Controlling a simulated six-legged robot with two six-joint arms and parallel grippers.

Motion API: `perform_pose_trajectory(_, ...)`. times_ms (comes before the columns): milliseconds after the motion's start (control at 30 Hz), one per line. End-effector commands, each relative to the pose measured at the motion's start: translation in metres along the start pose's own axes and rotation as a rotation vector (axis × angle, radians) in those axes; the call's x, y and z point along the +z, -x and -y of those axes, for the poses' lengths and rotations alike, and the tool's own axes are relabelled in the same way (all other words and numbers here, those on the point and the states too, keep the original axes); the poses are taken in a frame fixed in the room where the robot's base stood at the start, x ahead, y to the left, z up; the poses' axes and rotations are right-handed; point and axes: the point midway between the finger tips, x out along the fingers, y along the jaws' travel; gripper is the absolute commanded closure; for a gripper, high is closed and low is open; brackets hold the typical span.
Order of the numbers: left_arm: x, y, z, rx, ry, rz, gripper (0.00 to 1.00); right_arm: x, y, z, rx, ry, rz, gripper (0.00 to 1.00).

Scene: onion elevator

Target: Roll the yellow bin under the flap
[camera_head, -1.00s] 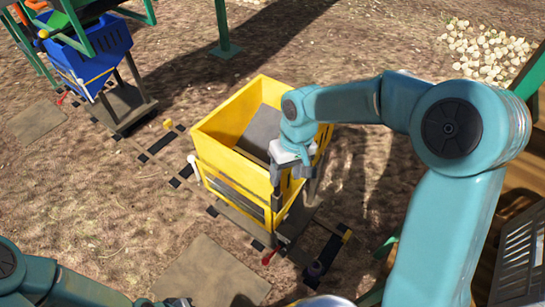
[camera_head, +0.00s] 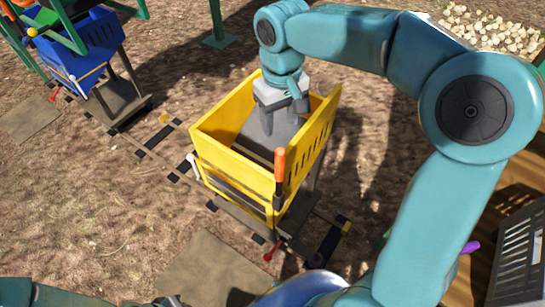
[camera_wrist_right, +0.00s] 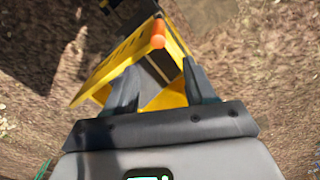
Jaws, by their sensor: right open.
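The yellow bin (camera_head: 235,177) stands upright on a low cart on a track, in the middle of the head view. An orange-tipped handle (camera_head: 279,165) stands at its near right corner. My right gripper (camera_head: 281,112) is open and empty, pointing down over the bin's far part, apart from the handle. In the right wrist view the yellow bin (camera_wrist_right: 110,75) and orange handle (camera_wrist_right: 158,32) show beyond the open fingers (camera_wrist_right: 160,95). Only part of my left arm shows at the bottom left edge; its fingers cannot be made out. I cannot identify the flap for sure.
A blue bin (camera_head: 80,62) on another cart stands at the upper left beneath a green frame. The dark track (camera_head: 160,150) runs between the carts. A red lever (camera_head: 270,252) is near the yellow cart's base. Onions (camera_head: 490,35) lie upper right; a grey crate (camera_head: 517,255) is at right.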

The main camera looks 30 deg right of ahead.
Motion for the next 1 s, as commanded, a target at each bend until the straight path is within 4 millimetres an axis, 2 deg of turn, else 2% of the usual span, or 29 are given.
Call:
perform_pose_trajectory(167,0.0,0.0,0.0,0.0,0.0,0.0,1.0,0.004,-0.026,-0.002,0.001,-0.005,0.006,0.45)
perform_pose_trajectory(500,0.0,0.003,-0.001,0.0,0.0,0.0,1.0,0.005,-0.107,-0.002,-0.001,-0.005,0.007,0.45)
perform_pose_trajectory(633,0.0,0.004,-0.002,0.0,0.0,0.0,1.0,0.004,-0.133,-0.001,-0.001,-0.004,0.005,0.45)
perform_pose_trajectory(800,0.0,0.005,-0.002,0.0,0.0,0.0,1.0,0.002,-0.154,-0.001,-0.001,-0.003,0.003,0.45)
perform_pose_trajectory(1000,0.0,0.005,-0.002,0.0,0.0,0.0,1.0,0.001,-0.161,-0.001,-0.001,-0.002,0.0,0.45)
